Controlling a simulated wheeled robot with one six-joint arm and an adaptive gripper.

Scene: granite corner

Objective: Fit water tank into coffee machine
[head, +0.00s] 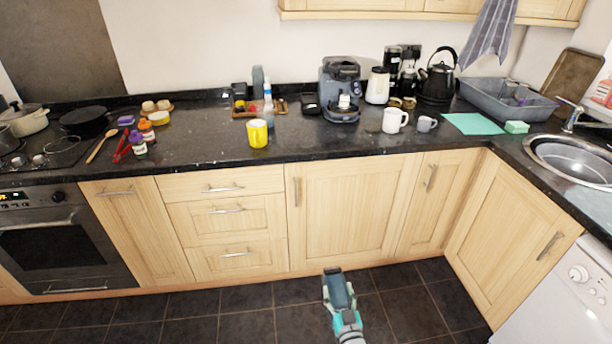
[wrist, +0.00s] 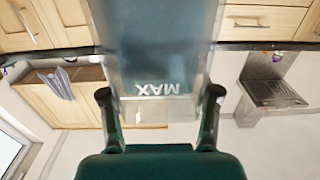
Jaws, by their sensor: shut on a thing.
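The coffee machine (head: 328,88) is dark grey and stands upright on the counter against the back wall, with a small white cup (head: 344,101) at its front. The water tank (head: 338,288) is a translucent blue-grey box, held low in front of the base cabinets, well below and apart from the machine. In the wrist view the tank (wrist: 155,45) runs up out of frame and bears the word MAX, upside down. My gripper (wrist: 160,98) is shut on the tank, one finger on each side. In the head view my gripper (head: 345,316) is at the bottom, above the floor.
The counter front (head: 325,142) before the machine is mostly clear.

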